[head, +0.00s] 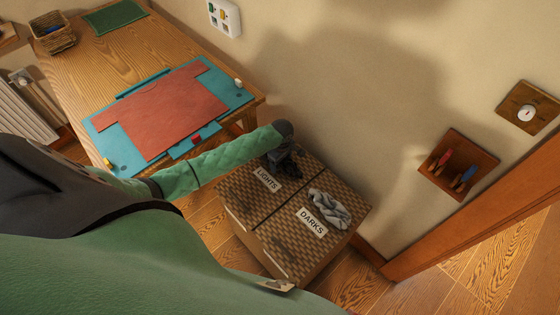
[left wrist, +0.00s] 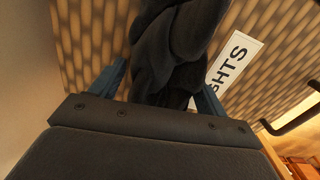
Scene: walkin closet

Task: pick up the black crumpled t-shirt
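The black crumpled t-shirt (head: 291,168) lies on the LIGHTS side of the woven hamper lid (head: 236,190), near the wall. My left gripper (head: 280,157) is over it, pointing down, and partly hides it. In the left wrist view the dark folds of the t-shirt (left wrist: 172,50) fill the space between the two blue fingers (left wrist: 160,88), which stand wide apart on either side of the cloth. Whether the fingers touch it is hard to tell. My right gripper is not in view.
A grey crumpled cloth (head: 330,209) lies on the DARKS side of the lid. A wooden table (head: 75,70) at upper left holds a red t-shirt (head: 160,110) on a teal folding board (head: 238,96). The wall (head: 345,90) is close behind the hamper, with a hook plaque (head: 458,165) at right.

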